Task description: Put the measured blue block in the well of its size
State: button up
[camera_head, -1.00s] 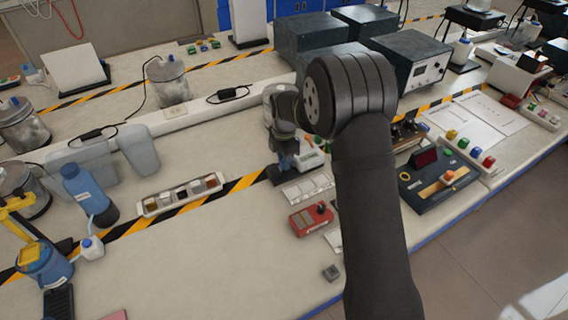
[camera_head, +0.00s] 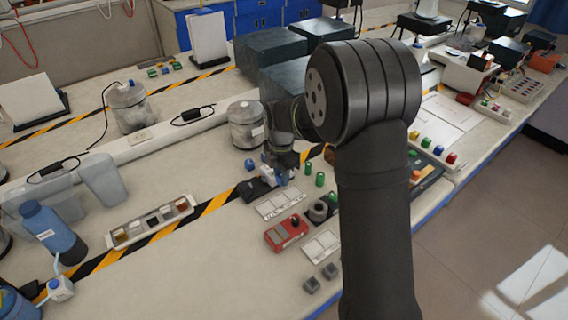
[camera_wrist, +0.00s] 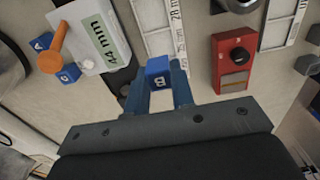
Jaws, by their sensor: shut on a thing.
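My gripper (camera_wrist: 159,78) is shut on a blue block (camera_wrist: 158,67) with a white letter, apparently B, held between the two blue fingers. A white display reading 44 mm (camera_wrist: 100,40) lies at upper left in the wrist view. Beside it are a blue block marked A (camera_wrist: 42,42) and another blue block (camera_wrist: 69,73). A pale well strip (camera_wrist: 152,22), with 28 mm and 35 mm printed along it, lies beyond the held block. In the head view my gripper (camera_head: 281,160) is beside the strip (camera_head: 281,203); the held block is hard to make out there.
A red device with a black knob (camera_wrist: 233,58) stands right of the strip; another pale strip (camera_head: 321,246) lies nearer the bench's front edge. Grey blocks (camera_head: 311,285) sit near that edge. Green pegs (camera_head: 320,179) stand right of my gripper.

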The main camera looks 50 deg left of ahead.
aim_at(280, 200)
jog(key=shift+s+f, duration=0.35)
jog(key=shift+f, duration=3.15)
jog(key=shift+f, duration=0.4)
jog(key=o, duration=1)
jog(key=shift+o, duration=0.5)
jog(key=shift+o, duration=1.2)
jog(key=shift+r, duration=4)
